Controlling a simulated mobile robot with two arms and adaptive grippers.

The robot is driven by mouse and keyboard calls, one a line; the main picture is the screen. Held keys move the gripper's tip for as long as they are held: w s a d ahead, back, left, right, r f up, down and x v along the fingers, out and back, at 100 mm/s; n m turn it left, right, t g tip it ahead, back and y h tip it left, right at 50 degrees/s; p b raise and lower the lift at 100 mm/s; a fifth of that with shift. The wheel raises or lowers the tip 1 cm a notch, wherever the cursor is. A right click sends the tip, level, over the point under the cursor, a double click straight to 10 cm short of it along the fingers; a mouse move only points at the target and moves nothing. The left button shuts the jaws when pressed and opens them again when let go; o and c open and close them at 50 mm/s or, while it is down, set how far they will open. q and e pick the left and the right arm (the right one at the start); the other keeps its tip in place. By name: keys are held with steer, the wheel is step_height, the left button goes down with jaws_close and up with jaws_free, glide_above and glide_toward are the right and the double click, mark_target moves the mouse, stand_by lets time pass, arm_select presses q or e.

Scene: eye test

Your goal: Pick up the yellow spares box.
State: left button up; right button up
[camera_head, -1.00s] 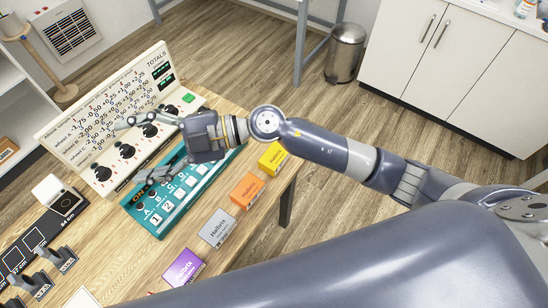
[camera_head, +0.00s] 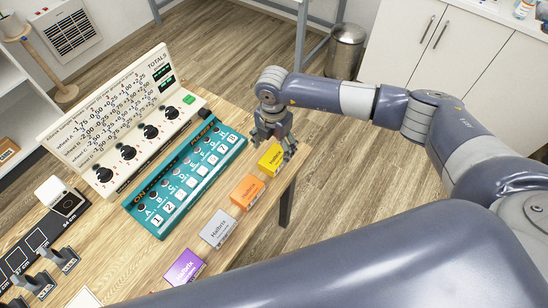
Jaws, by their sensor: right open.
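The yellow spares box (camera_head: 270,160) stands on the wooden table near its right edge, at the far end of a row of boxes. My right gripper (camera_head: 273,147) points down over the yellow box, with its open fingers close around or beside it. I cannot tell whether the fingers touch it. Part of the box's far side is hidden by the fingers. My left gripper is not in view.
An orange box (camera_head: 246,191), a grey box (camera_head: 217,229) and a purple box (camera_head: 184,267) stand in the same row. A teal button panel (camera_head: 187,178) lies left of them. Behind it stands a white board with black knobs (camera_head: 118,120).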

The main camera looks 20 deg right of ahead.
mark_target(274, 157)
steer(key=shift+s+f+p, duration=0.1)
steer(key=shift+f+p, duration=0.25)
steer(key=shift+f, duration=0.25)
step_height(274, 157, down, 4)
steer(key=shift+f+p, duration=0.25)
steer(key=shift+p, duration=0.3)
steer(key=shift+c, duration=0.3)
steer(key=c, duration=1.1)
